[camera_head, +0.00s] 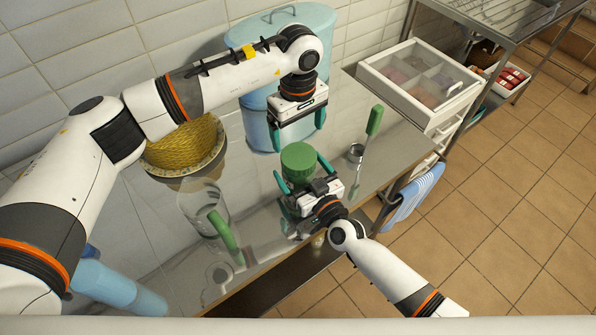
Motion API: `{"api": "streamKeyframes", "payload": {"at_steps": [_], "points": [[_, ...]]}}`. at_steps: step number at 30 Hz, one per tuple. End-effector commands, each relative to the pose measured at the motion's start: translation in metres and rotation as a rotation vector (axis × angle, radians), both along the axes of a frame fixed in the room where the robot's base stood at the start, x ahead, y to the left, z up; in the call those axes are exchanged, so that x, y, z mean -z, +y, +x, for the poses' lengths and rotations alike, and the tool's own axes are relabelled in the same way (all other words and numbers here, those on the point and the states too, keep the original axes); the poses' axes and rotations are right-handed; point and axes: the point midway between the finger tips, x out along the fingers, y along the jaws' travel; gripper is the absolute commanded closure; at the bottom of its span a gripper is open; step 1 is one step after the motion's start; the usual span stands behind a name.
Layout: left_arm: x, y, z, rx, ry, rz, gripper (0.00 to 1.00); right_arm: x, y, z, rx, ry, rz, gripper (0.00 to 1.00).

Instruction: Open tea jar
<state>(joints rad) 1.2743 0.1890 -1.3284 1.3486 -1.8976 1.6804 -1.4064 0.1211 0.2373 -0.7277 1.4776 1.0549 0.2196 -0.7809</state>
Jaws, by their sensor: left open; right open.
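The tea jar (299,157) is a green cylinder with a round, ridged top, standing upright on the metal counter. My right gripper (298,166) comes from the front with its teal fingers on either side of the jar. Its jaws are open, and I cannot tell whether a finger touches the jar. My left gripper (298,130) hangs just above and behind the jar, pointing down, with its fingers apart and nothing between them. The lower part of the jar is hidden by the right gripper.
A glass jug with a green handle (224,229) stands left of the jar. A green-handled tool (374,121) and a small metal cup (356,153) are to the right. A yellow basket (185,146) and a large blue canister (334,28) stand behind. A lidded white box (419,77) is at right.

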Motion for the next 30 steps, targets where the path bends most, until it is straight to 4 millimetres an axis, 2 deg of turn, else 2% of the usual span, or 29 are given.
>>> {"api": "streamKeyframes", "payload": {"at_steps": [6,14,30], "points": [[-0.0002,-0.0005,-0.0002,0.001,0.0,-0.001,0.07,-0.0006,0.0074,0.0122,-0.001,-0.002,-0.001,0.01],[-0.0001,-0.0005,-0.0003,0.001,0.0,-0.001,0.07,-0.0003,0.0078,0.0128,0.0,-0.001,-0.001,0.01],[-0.0001,-0.0007,-0.0003,0.031,0.0,-0.001,0.07,-0.0002,0.0075,0.0128,0.0,-0.001,-0.001,0.88]]}}
